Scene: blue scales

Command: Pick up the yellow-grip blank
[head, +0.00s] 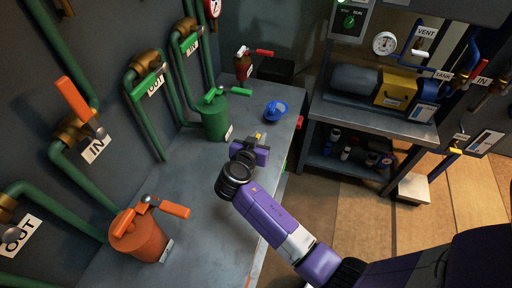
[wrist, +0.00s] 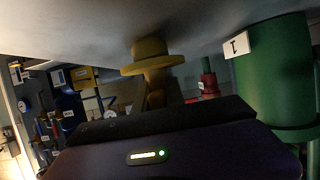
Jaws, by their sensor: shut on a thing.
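The yellow-grip blank shows in the wrist view (wrist: 148,62) as a yellow flanged piece, its lower part hidden behind my gripper's dark body. In the head view only a small yellow bit of the blank (head: 258,135) shows at the tip of my gripper (head: 256,141). My gripper is shut on the blank, over the bench (head: 205,185) near its right edge. In the wrist view the blank's far end is close to the grey bench surface; I cannot tell whether it touches.
A green canister (head: 214,122) stands left beyond my gripper, and a blue-handled piece (head: 275,111) lies beyond it. A dark red bottle (head: 243,66) is at the back. An orange canister (head: 138,240) stands front left. Green pipes line the wall. The mid-bench is clear.

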